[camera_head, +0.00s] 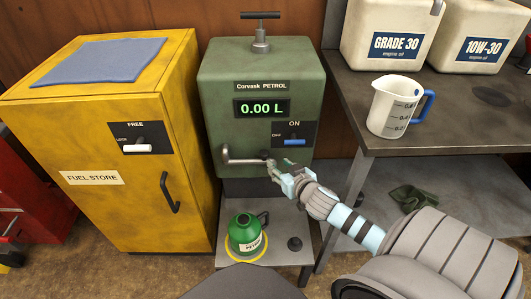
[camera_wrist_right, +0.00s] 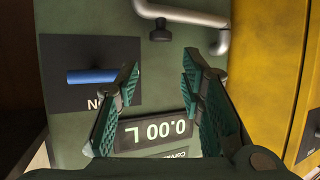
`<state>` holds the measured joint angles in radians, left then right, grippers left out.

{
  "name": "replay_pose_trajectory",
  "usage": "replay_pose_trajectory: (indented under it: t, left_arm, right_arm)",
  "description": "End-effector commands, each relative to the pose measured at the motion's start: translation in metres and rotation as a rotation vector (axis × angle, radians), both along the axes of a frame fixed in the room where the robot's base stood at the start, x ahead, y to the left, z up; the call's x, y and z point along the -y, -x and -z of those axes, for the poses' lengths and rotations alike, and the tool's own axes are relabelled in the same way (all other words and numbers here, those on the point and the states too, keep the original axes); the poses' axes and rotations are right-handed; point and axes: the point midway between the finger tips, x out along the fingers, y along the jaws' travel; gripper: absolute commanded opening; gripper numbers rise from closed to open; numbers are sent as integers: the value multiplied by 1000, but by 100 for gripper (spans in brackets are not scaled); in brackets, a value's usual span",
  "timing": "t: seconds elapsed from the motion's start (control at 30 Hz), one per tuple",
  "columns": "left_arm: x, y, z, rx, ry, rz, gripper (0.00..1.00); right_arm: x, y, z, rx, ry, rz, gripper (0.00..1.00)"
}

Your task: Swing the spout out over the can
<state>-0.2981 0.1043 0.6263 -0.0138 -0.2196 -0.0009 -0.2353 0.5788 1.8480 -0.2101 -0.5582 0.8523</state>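The green petrol pump (camera_head: 262,100) reads 0.00 L and its switch is at ON. Its grey metal spout (camera_head: 242,160) lies along the front face toward the left. In the right wrist view, turned upside down, the spout (camera_wrist_right: 185,14) crosses the top, beyond my fingertips. The green can (camera_head: 245,232) stands upright on the low shelf below, inside a yellow ring. My right gripper (camera_head: 274,168) is close to the spout's right end; in the wrist view its fingers (camera_wrist_right: 161,62) are apart with nothing between them. My left gripper is not in view.
A yellow fuel cabinet (camera_head: 110,140) stands left of the pump. A bench (camera_head: 440,120) on the right holds a measuring jug (camera_head: 395,105) and oil containers (camera_head: 388,35). A small black knob (camera_wrist_right: 160,32) is near the spout. The space above the can looks clear.

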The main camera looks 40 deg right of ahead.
Motion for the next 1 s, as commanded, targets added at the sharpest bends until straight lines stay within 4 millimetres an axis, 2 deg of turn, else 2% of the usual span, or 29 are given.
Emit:
replay_pose_trajectory:
  t: [0.03,0.2,0.3,0.33,0.4,0.53,0.8,0.87,1.0]
  left_arm:
    - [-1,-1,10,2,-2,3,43]
    - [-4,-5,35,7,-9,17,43]
    - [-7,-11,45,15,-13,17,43]
    - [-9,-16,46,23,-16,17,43]
    - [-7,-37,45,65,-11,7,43]
    - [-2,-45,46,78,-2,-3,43]
    - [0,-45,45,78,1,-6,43]
    - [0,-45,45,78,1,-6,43]
    - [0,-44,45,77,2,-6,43]
  right_arm:
    - [3,-13,9,4,-2,3,36]
    - [14,-60,30,4,-4,1,36]
    - [19,-80,39,2,-4,0,36]
    - [21,-85,41,1,-3,-1,36]
    - [23,-94,44,1,-3,-1,36]
    - [25,-103,46,-1,-1,-3,36]
    - [25,-104,45,-2,-2,-4,36]
    - [25,-104,45,-2,-2,-3,28]
    - [25,-104,45,-2,-2,-4,5]
